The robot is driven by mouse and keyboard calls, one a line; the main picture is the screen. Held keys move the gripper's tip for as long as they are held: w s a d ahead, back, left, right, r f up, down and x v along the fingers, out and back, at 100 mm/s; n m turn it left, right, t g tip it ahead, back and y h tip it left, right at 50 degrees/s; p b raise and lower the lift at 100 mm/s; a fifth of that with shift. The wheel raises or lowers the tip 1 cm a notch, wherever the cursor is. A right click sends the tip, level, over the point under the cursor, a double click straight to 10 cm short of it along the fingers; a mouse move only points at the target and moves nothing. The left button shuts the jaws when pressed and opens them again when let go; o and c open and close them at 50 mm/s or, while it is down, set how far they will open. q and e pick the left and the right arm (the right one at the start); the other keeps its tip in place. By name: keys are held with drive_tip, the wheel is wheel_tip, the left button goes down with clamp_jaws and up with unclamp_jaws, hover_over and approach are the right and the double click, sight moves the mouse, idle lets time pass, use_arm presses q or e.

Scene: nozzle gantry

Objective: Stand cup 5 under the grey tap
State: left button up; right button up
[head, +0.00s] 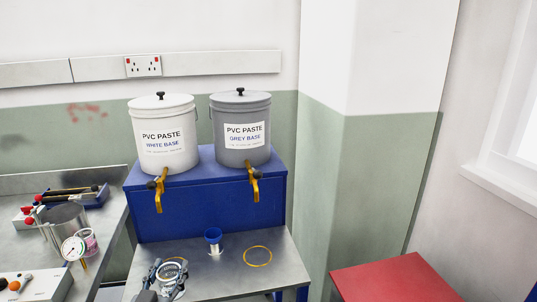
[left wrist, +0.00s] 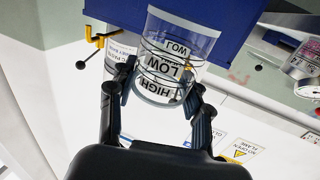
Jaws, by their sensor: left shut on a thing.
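My left gripper (head: 165,278) is shut on a clear cup (left wrist: 172,52), with one finger on each side of it in the left wrist view. The cup has black bands and the printed words HIGH and LOW, upside down in that view; no number 5 can be read. In the head view the cup (head: 173,267) is over the front left of the metal table; whether it touches the table is unclear. The grey tub (head: 240,145) has a yellow grey tap (head: 253,184). A yellow ring (head: 257,248) lies on the table below that tap. My right gripper is out of view.
A cluttered bench is left, a red surface (head: 392,280) right. The ring is empty.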

use_arm(q)
drive_tip(key=s+d, duration=0.3)
drive_tip(key=s, duration=0.6)
drive_tip(key=s+d+f, duration=0.1)
drive_tip(key=s+d, duration=0.3)
drive_tip(key=s, duration=0.5)
drive_tip(key=shift+f, duration=0.25)
drive_tip(key=shift+s, duration=0.1)
